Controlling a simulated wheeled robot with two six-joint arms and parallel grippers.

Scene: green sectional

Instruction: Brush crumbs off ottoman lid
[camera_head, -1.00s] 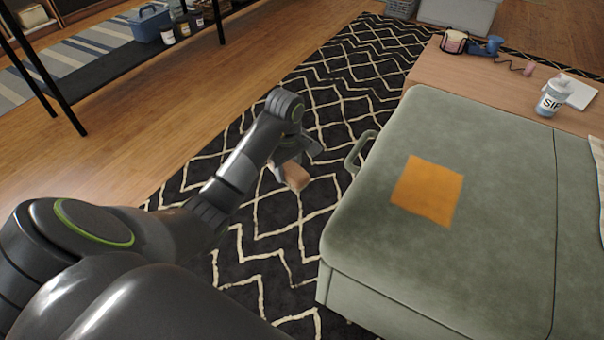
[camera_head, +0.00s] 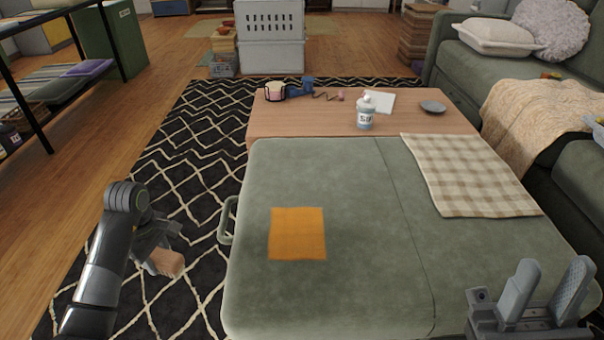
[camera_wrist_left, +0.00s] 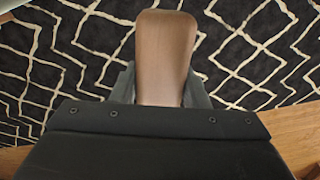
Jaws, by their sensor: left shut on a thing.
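The green ottoman lid (camera_head: 345,180) fills the lower middle of the head view, with a flat orange square (camera_head: 298,233) on its left half. I cannot make out separate crumbs. My left gripper (camera_head: 158,252) is over the rug, left of the ottoman and its side handle (camera_head: 227,221). It is shut on a brown, rounded block (camera_head: 167,264), perhaps the brush; no bristles show. The block also shows in the left wrist view (camera_wrist_left: 165,55), apart from the ottoman. My right gripper (camera_head: 547,290) is at the lower right, its two fingers apart and nothing between them.
A checked cloth (camera_head: 470,175) lies on the ottoman's right part. Behind stands a wooden table (camera_head: 280,122) with a white bottle (camera_head: 366,112), a mug-like item, a cable and a small grey dish (camera_head: 432,106). A green sofa (camera_head: 470,75) bounds the right. Patterned rug (camera_head: 190,135) lies open at left.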

